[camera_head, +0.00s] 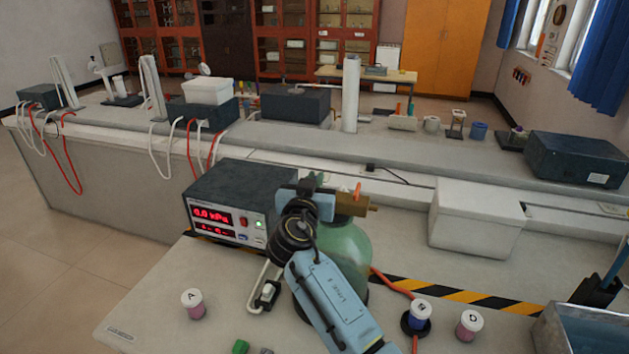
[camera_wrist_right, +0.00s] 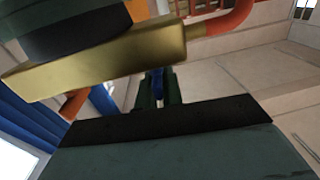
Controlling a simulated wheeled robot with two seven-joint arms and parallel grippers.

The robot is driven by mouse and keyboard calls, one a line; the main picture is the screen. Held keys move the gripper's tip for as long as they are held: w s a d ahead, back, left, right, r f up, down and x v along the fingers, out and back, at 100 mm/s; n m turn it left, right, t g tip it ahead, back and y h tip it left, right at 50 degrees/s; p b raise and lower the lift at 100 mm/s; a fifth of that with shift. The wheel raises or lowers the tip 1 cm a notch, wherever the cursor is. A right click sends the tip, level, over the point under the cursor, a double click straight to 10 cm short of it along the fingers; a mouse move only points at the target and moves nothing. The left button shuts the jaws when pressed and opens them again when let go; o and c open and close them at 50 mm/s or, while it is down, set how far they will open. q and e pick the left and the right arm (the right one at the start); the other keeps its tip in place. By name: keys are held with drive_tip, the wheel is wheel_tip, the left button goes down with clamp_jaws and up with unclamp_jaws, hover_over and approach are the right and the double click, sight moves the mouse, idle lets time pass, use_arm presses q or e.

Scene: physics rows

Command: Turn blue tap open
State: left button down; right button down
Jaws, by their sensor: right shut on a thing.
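The blue tap (camera_wrist_right: 157,82) shows in the right wrist view as a small blue piece between the dark green fingers of my right gripper (camera_wrist_right: 159,93). The gripper is shut on it. In the head view my right gripper (camera_head: 314,182) is at the top of the green glass vessel (camera_head: 345,250), beside the brass block (camera_head: 355,202), and hides the tap. The brass block (camera_wrist_right: 100,68) also shows above the fingers in the wrist view. How far the tap is turned cannot be told. My left gripper is not in view.
A pressure box (camera_head: 235,205) reading 0.0 kPa stands left of the vessel. Lidded jars stand at front left (camera_head: 193,303) and front right (camera_head: 469,325). A white box (camera_head: 478,217) is at the right. A red hose (camera_head: 393,283) runs over the table beside striped tape (camera_head: 455,294).

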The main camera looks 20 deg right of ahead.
drive_tip(key=n+t+y+p, duration=0.1)
drive_tip(key=n+y, duration=0.1)
drive_tip(key=y, duration=0.1)
drive_tip(key=shift+d+r, duration=0.1)
drive_tip(key=shift+n+t+y+p, duration=0.6)
drive_tip(key=shift+n+y+p, duration=0.9)
drive_tip(key=shift+y, duration=0.8)
drive_tip(key=c, duration=1.5)
unclamp_jaws()
drive_tip(key=shift+c, duration=0.2)
drive_tip(key=shift+s, duration=0.1)
drive_tip(key=s+a+b, duration=0.1)
drive_tip(key=s, duration=1.2)
drive_tip(key=shift+s, duration=0.1)
